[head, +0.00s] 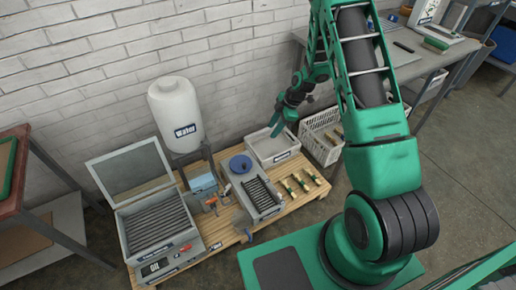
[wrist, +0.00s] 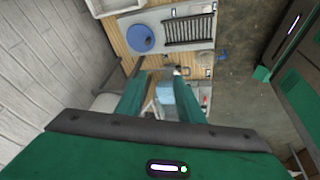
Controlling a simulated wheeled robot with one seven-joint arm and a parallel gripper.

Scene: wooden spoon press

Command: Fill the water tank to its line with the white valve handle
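A white water container labelled "Water" (head: 173,113) stands on a dark stand at the back of the wooden pallet. A small blue-grey tank (head: 202,184) sits below and beside it; it also shows in the wrist view (wrist: 166,96), beyond my fingers. I cannot make out the white valve handle, the tank's line or its water level. My gripper (head: 279,121) is up in the air, above and right of the tank, over the white tray area in the head view. In the wrist view my gripper (wrist: 157,80) has its two green fingers apart with nothing held.
A grey press box (head: 152,218) with an open lid stands at left on the pallet (head: 292,203). A grey unit with a blue round bowl (head: 240,164) stands mid-pallet. A white tray (head: 270,150), a crate (head: 318,140) and small wooden pieces (head: 300,184) lie right. A brick wall runs behind.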

